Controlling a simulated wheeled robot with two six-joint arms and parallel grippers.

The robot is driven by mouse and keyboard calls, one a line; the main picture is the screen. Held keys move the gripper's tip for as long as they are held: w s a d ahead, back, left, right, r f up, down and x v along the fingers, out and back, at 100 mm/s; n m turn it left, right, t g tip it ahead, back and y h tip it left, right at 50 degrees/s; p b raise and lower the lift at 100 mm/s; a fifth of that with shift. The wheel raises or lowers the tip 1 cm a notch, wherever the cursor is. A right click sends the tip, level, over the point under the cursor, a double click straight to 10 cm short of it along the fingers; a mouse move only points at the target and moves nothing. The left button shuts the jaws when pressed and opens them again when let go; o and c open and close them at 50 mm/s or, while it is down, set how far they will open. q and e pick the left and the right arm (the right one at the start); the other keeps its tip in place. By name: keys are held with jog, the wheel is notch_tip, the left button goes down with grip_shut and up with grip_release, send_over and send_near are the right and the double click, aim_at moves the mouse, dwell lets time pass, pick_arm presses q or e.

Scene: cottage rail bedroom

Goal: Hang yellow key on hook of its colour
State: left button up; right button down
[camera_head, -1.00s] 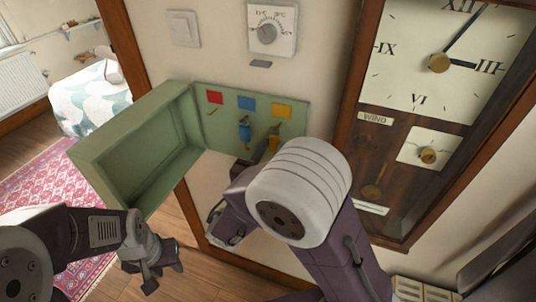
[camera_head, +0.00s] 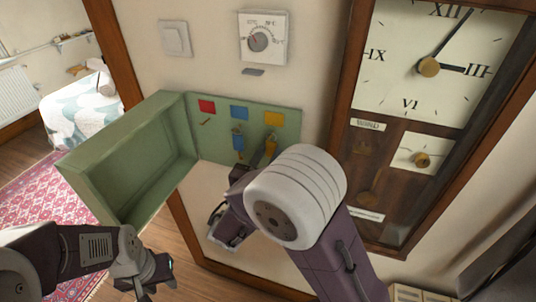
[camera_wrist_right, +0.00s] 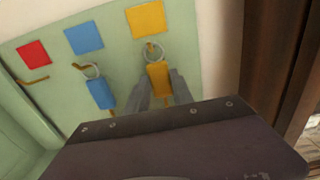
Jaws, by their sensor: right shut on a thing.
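A green key cabinet (camera_head: 125,150) stands open on the wall, its back panel (camera_wrist_right: 118,52) bearing red, blue and yellow squares with hooks. The yellow key (camera_head: 270,148) has a yellow tag (camera_wrist_right: 159,80), with its ring at the hook below the yellow square (camera_head: 274,119). I cannot tell whether the ring is around that hook. My right gripper (camera_wrist_right: 163,98) is shut on the yellow key's tag from below; in the head view my own arm partly hides it. My left gripper (camera_head: 150,285) hangs low at the left, away from the cabinet; its jaw opening is unclear.
A blue key (camera_wrist_right: 100,93) hangs from the blue hook, close left of my right gripper. The red hook (camera_wrist_right: 35,80) is bare. A wall clock (camera_head: 390,190) stands to the right, with a thermostat (camera_head: 263,38) and a light switch (camera_head: 174,39) above.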

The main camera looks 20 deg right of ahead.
jog(key=c, duration=1)
grip_release()
jog(key=b+v, duration=0.2)
jog(key=v, duration=0.7)
